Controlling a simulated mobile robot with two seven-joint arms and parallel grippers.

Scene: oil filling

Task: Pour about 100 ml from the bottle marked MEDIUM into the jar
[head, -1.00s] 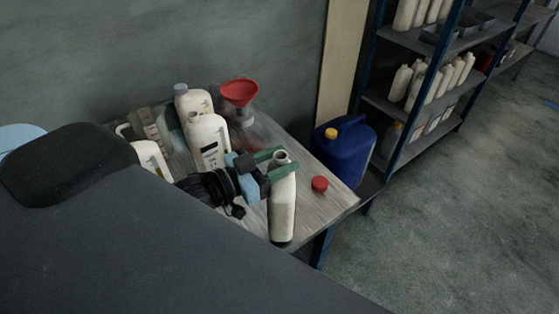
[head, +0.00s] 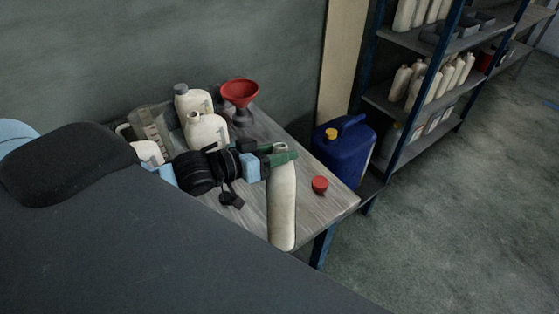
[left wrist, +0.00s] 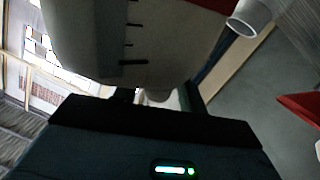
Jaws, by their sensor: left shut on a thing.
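My left gripper (head: 281,158) is shut with its green fingers around the upper part of a tall, slim off-white bottle (head: 283,205), just below its open neck. The bottle is near the front right of the table, roughly upright; I cannot tell whether its base touches the wood. No MEDIUM marking is readable. A red funnel (head: 239,92) stands at the back, apparently on a greyish vessel (head: 243,118); I cannot tell whether that is the jar. In the left wrist view, a pale container with dark scale marks (left wrist: 130,45) fills the top. My right gripper is out of view.
Two white canisters (head: 193,101) (head: 208,131) stand behind my gripper. A red cap (head: 319,184) lies on the bare right part of the table (head: 315,208). A blue jerrycan (head: 335,155) is beyond the right edge, by shelving (head: 412,40) with several bottles.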

